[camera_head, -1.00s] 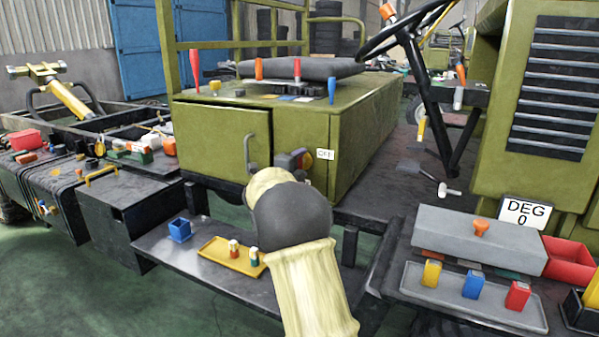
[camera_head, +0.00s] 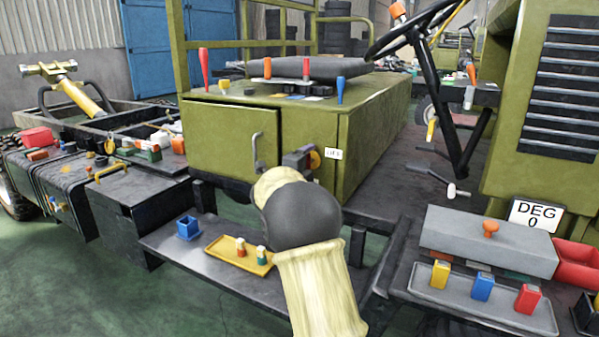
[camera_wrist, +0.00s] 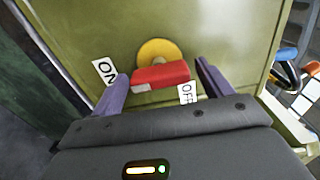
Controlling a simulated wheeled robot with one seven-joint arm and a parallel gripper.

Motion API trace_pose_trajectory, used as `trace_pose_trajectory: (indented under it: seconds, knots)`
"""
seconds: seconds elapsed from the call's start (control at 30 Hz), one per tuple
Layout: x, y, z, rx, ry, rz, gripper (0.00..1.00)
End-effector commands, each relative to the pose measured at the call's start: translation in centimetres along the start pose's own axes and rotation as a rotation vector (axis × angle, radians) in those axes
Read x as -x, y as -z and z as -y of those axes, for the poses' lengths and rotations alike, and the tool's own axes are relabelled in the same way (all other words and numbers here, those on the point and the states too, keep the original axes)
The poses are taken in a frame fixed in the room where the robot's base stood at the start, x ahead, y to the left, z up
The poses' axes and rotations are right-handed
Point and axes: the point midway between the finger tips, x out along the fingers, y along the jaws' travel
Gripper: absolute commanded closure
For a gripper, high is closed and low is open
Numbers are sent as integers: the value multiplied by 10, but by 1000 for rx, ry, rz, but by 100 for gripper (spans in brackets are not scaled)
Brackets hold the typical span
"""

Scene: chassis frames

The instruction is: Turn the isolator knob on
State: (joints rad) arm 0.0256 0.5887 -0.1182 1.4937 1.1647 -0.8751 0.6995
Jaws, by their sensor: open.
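The isolator knob is a red handle (camera_wrist: 165,73) in front of a yellow round disc (camera_wrist: 158,50) on a green panel, in the wrist view. The handle lies across the picture, with a pale mark near its lower left end. An ON label (camera_wrist: 105,71) is at its left and an OFF label (camera_wrist: 187,93) at its lower right. My gripper (camera_wrist: 163,86) is open, one finger on each side of the handle; I cannot tell whether either touches it.
The knob is on the front of a green cabinet (camera_head: 375,130), with a handle (camera_head: 257,150) to its left. Below are a yellow tray (camera_head: 222,256) and a blue box (camera_head: 188,228).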

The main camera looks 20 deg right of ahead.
Motion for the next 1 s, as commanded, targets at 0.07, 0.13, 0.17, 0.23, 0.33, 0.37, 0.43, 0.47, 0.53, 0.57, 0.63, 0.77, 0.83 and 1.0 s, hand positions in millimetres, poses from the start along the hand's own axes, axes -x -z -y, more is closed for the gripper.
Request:
trace_pose_trajectory:
  seconds: [0.07,0.13,0.17,0.23,0.33,0.37,0.43,0.47,0.53,0.57,0.63,0.77,0.83,1.0]
  knots:
    - [6,-1,1,0,0,2,22]
    - [13,-1,1,1,-1,2,22]
    - [17,-1,1,1,-1,3,22]
    - [29,-1,2,0,0,3,22]
    - [48,-1,2,1,-2,4,22]
    - [54,-1,2,1,-1,5,22]
    - [68,-1,2,0,-2,4,22]
    - [74,-1,2,0,-1,3,22]
    - [88,-1,2,1,-1,3,22]
    - [94,-1,1,1,-2,4,22]
    - [109,-1,1,0,-2,4,22]
    - [134,-1,1,1,-1,4,22]
    - [147,0,1,1,-2,4,22]
    - [168,0,0,-1,-1,2,22]
